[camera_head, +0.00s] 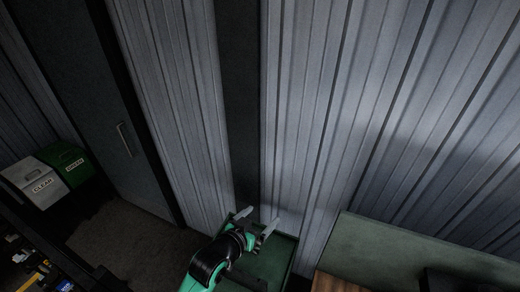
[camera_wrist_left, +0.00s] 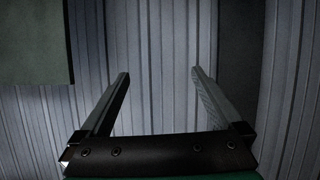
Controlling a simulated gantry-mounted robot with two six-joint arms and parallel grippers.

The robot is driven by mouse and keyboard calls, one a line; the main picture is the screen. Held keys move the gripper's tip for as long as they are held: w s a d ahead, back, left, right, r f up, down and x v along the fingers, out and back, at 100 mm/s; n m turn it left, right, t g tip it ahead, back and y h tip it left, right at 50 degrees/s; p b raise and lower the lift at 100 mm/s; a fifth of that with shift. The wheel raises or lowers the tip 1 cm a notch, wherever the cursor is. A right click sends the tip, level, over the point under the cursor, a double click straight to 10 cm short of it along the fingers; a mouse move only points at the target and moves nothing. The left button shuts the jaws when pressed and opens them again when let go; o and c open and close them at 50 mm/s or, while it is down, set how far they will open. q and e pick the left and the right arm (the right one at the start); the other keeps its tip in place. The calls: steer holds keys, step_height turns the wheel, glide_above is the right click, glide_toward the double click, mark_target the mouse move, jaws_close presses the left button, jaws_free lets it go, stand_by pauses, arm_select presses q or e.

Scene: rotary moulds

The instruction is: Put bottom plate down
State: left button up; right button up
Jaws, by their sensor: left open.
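My left gripper (camera_head: 256,226) is at the bottom middle of the head view, in front of the ribbed metal wall and over a green tray-like surface (camera_head: 280,250). Its two fingers are spread apart with nothing between them. In the left wrist view the open gripper (camera_wrist_left: 160,95) also shows empty, with only the ribbed wall behind it. I cannot make out a bottom plate in either view. The right gripper is not in view.
A green worktop (camera_head: 410,250) stands at the lower right with a brown wooden board (camera_head: 335,284) at its front. White and green bins (camera_head: 50,177) stand at the left beside a dark door (camera_head: 110,110). The floor (camera_head: 120,240) between is clear.

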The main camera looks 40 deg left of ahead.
arm_select(q)
steer(key=d+r+m+t+h, duration=0.1)
steer(key=d+r+t, duration=0.25)
steer(key=r, duration=1.25)
steer(key=d+r+m+t, duration=0.1)
steer(key=d+r+t, duration=0.3)
steer(key=r, duration=1.2)
steer(key=s+d+r+m+t+h, duration=0.1)
steer(key=s+d+r+t, duration=0.1)
steer(key=s+r, duration=0.4)
steer(key=s+d+r+t+h, duration=0.2)
steer(key=s+r+t, duration=0.2)
steer(key=r, duration=1)
steer(key=s+p, duration=0.1)
steer(key=s, duration=0.1)
steer(key=shift+s+m+t+h, duration=0.3)
steer(key=shift+s+m+t, duration=0.05)
steer(key=shift+m, duration=0.05)
steer(key=shift+d, duration=0.1)
